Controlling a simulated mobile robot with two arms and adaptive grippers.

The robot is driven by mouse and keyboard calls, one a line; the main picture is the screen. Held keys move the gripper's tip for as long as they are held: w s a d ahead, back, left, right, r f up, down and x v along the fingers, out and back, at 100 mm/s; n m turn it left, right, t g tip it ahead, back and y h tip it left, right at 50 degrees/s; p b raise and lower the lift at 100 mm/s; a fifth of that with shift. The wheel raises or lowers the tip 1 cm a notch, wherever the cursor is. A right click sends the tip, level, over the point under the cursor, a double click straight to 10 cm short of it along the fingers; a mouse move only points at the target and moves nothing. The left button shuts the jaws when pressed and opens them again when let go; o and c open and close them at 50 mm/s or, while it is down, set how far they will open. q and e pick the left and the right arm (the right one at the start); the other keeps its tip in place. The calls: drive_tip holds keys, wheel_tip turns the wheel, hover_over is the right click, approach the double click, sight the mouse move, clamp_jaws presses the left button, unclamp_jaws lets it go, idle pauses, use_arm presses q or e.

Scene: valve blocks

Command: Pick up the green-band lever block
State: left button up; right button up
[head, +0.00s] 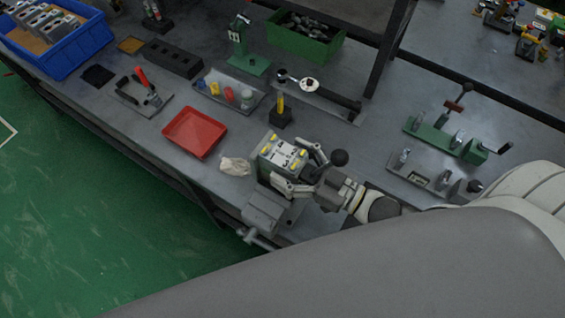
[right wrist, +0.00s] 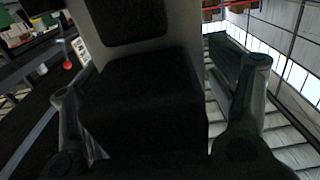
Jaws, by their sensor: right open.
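In the head view a block (head: 272,165) with dull green sides and a pale top plate with yellow marks stands on a grey vise-like fixture (head: 264,213) near the front edge of the bench. I cannot make out a distinct green band. A black ball knob (head: 338,157) shows beside it, above my gripper; I cannot tell what it belongs to. My right gripper (head: 303,171) is open, its fingers at the block's right side. In the right wrist view a large dark block shape (right wrist: 150,100) fills the space between the open fingers. My left gripper is out of view.
A red tray (head: 195,133) and a crumpled pale cloth (head: 235,166) lie left of the block. A small black stand (head: 281,118) is behind it. A blue bin (head: 65,62), a green crate (head: 304,45) and green fixtures (head: 445,133) stand farther off.

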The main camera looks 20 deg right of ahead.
clamp_jaws()
drive_tip(key=shift+r, duration=0.25)
idle(0.5)
